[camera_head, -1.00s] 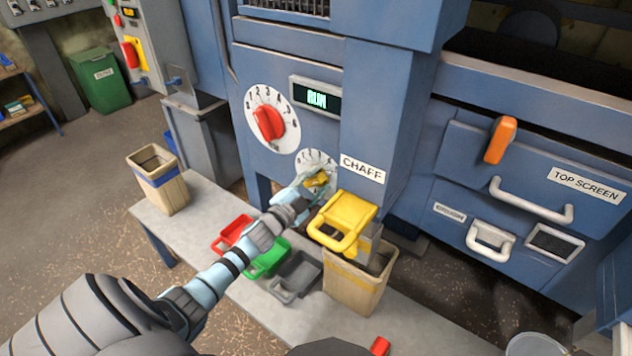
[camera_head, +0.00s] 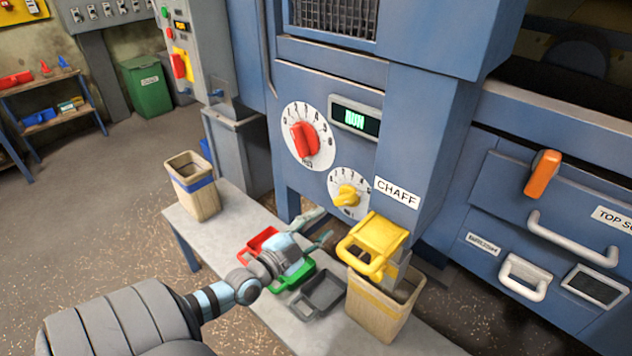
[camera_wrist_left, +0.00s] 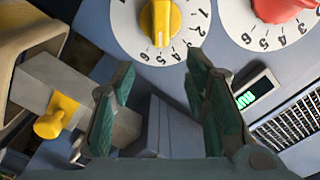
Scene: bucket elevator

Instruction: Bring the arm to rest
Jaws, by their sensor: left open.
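My left gripper (camera_head: 318,226) is open and empty, above the bench and in front of the blue machine. Its two green-padded fingers (camera_wrist_left: 160,105) stand apart in the left wrist view, with nothing between them. The yellow knob (camera_head: 347,196) on the lower dial is just beyond the fingertips and apart from them; it also shows in the left wrist view (camera_wrist_left: 160,22). My left arm reaches in from the lower left. My right gripper is not in view.
A red tray (camera_head: 262,243), a green tray (camera_head: 296,276) and a grey tray (camera_head: 318,296) lie on the bench (camera_head: 232,246) below my arm. A yellow-handled chute (camera_head: 374,241) stands over a tan bin (camera_head: 378,312) to the right. Another tan bin (camera_head: 192,187) stands at the bench's left end.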

